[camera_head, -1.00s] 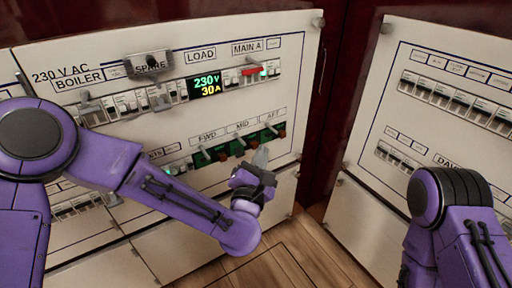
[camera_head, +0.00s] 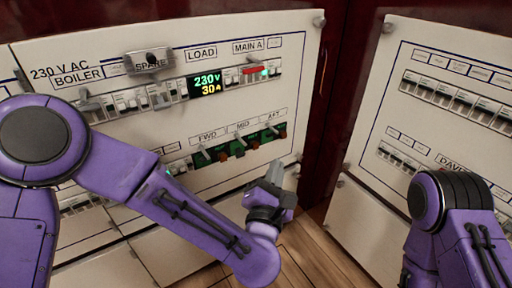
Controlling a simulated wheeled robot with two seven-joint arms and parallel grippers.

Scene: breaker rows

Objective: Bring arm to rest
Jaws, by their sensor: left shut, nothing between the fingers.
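My left arm comes in from the left, and its gripper (camera_head: 275,172) is shut and empty. It stands below and right of the FWD, MID and AFT toggle switches (camera_head: 240,145), apart from them in the picture. The purple wrist hangs in front of the lower panel and the wooden floor. My right arm (camera_head: 452,215) shows at the lower right; its gripper is outside the view.
The white breaker panel (camera_head: 130,195) fills the left, with a 230 V / 30 A display (camera_head: 205,85) and a red-handled MAIN A breaker (camera_head: 254,70). A second breaker panel (camera_head: 370,225) stands at the right. Bare wooden floor (camera_head: 305,250) lies between them.

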